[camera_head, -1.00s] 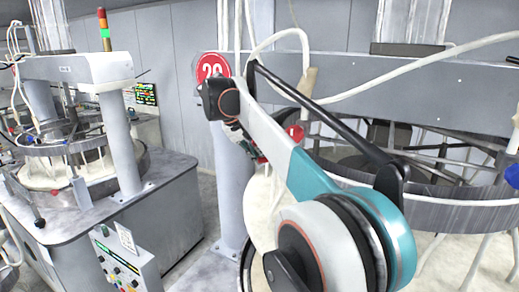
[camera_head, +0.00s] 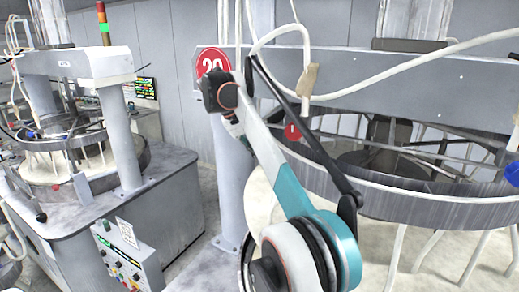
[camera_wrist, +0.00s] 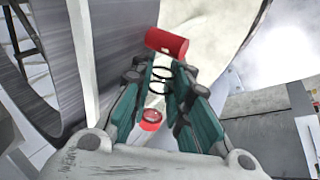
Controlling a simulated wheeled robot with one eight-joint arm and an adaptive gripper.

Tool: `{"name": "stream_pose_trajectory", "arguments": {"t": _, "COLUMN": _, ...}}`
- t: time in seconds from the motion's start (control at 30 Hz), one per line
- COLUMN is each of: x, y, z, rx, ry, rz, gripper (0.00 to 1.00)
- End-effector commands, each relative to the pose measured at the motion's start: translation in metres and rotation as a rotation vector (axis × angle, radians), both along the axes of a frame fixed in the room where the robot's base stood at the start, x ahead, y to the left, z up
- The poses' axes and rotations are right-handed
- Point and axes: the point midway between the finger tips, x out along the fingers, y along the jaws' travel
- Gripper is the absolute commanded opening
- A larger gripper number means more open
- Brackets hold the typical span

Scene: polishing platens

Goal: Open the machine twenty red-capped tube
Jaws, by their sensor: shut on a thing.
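Machine twenty carries a round red "20" sign (camera_head: 212,63) in the head view. A red cap (camera_head: 292,131) with a pale mark shows on its frame, beside my arm. In the wrist view my gripper (camera_wrist: 166,68), with teal fingers, is shut at the end of a red cylindrical cap (camera_wrist: 166,42). The cap lies across just beyond the fingertips. A second small red round piece (camera_wrist: 150,118) shows lower, beside the left finger. Black loops show between the fingers. In the head view my gripper is hidden behind my arm. I cannot tell which cap matches which between views.
Machine twenty's grey ring (camera_head: 440,203) surrounds pale hoses and a pale platen at right. A grey post (camera_head: 232,180) stands left of my arm. Another machine (camera_head: 130,225) with a control box (camera_head: 118,258) stands at left. Floor shows between them.

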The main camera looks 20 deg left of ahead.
Motion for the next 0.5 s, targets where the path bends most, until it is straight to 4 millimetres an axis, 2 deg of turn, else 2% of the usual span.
{"name": "stream_pose_trajectory", "arguments": {"t": 0.47, "x": 0.0001, "y": 0.0003, "z": 0.0002, "rx": -0.002, "ry": 0.0, "rz": 0.002, "gripper": 0.0}}
{"name": "stream_pose_trajectory", "arguments": {"t": 0.5, "x": 0.0001, "y": 0.0003, "z": 0.0002, "rx": -0.002, "ry": 0.0, "rz": 0.002, "gripper": 0.2}}
